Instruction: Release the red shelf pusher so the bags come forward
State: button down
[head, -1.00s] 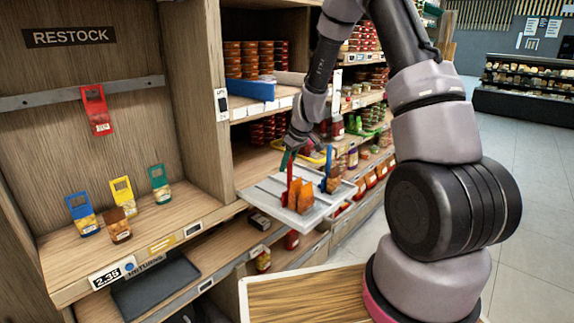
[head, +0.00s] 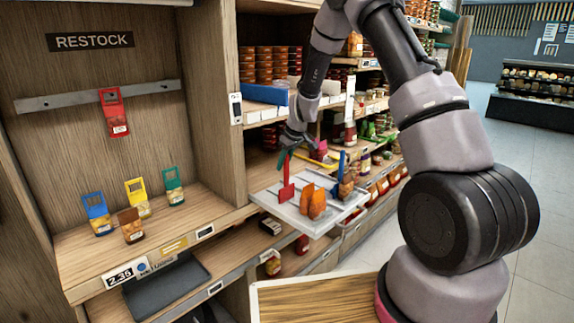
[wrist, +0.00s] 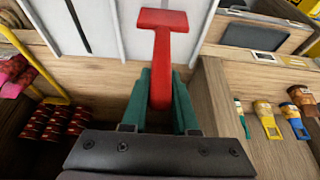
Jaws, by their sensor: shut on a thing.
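The red shelf pusher (head: 287,188) stands at the left side of the light grey pusher tray (head: 268,201). My gripper (head: 285,152) is at its upper end, with its green fingers (wrist: 160,100) shut on the red pusher's shaft in the wrist view. The pusher's wide red head (wrist: 163,20) points away from the fingers over the tray. Orange bags (head: 313,202) stand near the tray's front, apart from the red pusher. A blue pusher (head: 341,166) stands at the tray's right with a dark orange bag by it.
The wooden restock bay (head: 120,235) on the left holds several bags with coloured tags. A red-tagged bag (head: 113,112) hangs on its rail. A wooden upright (head: 213,90) stands between bay and tray. A wooden-topped surface (head: 315,299) is in front.

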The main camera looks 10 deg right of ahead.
jog(key=c, duration=0.7)
grip_release()
jog(key=shift+r, duration=0.1)
jog(key=v, duration=1)
jog(key=shift+r, duration=0.3)
jog(key=shift+s+r, duration=0.1)
jog(key=s+d+r+m+t, duration=0.1)
jog(key=s+d+r+m, duration=0.15)
jog(key=s+r, duration=0.55)
jog(key=s+d+r+m+t, duration=0.1)
jog(key=s+d+r+m, duration=0.15)
jog(key=s+r, duration=0.6)
jog(key=s+d+r+m, duration=0.1)
jog(key=s+r+m, duration=0.1)
jog(key=s, duration=0.3)
jog(key=s+d+r+m+t, duration=0.1)
jog(key=s+r+m, duration=0.1)
jog(key=s, duration=0.4)
jog(key=s+d+r+m, duration=0.1)
jog(key=s+r+m, duration=0.1)
jog(key=s, duration=0.4)
jog(key=shift+d+h, duration=0.2)
jog(key=shift+h, duration=0.2)
